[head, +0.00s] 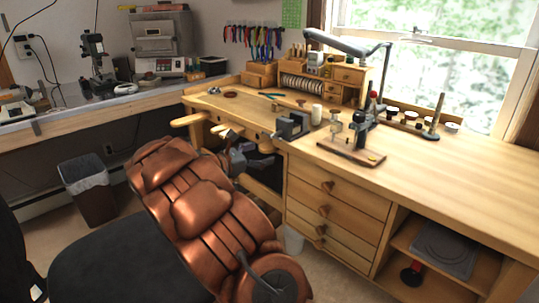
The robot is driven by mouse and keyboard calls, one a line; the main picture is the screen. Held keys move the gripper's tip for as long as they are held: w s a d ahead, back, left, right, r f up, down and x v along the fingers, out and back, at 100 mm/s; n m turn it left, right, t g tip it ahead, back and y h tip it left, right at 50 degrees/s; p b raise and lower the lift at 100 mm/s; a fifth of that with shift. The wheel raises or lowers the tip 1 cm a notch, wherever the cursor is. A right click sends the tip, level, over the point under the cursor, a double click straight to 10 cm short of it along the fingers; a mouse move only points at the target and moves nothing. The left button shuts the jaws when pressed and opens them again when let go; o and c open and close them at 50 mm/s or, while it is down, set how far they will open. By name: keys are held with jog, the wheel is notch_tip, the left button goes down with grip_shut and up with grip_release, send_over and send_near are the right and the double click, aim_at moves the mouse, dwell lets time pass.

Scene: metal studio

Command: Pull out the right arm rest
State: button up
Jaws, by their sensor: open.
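The wooden jeweler's bench (211,104) stands beyond my copper-coloured arm. A rounded wooden arm rest (187,120) sticks out from the left part of its front edge. My gripper (254,152), dark grey, is at the bench front, just below the edge and left of the drawers. It is open, and nothing shows between its fingers. The right arm rest cannot be made out clearly; my gripper and arm cover part of that stretch of the bench front. I cannot tell whether the gripper touches the wood.
A grey vise (292,125) sits on the bench edge just right of the gripper. Drawers (333,205) with wooden knobs are below right. A black chair seat (112,262) is in the foreground. A dark bin (88,190) stands left. The right benchtop is mostly clear.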

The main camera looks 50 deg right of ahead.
aim_at(269, 145)
jog(key=w, duration=0.1)
jog(key=w+f+n, duration=0.1)
jog(key=w+f+n+t+h, duration=0.1)
jog(key=w, duration=0.1)
jog(key=shift+d+f+b, duration=0.15)
jog(key=shift+d+b, duration=0.25)
jog(key=shift+w+d, duration=0.1)
jog(key=shift+d, duration=3.8)
jog(key=shift+c, duration=0.4)
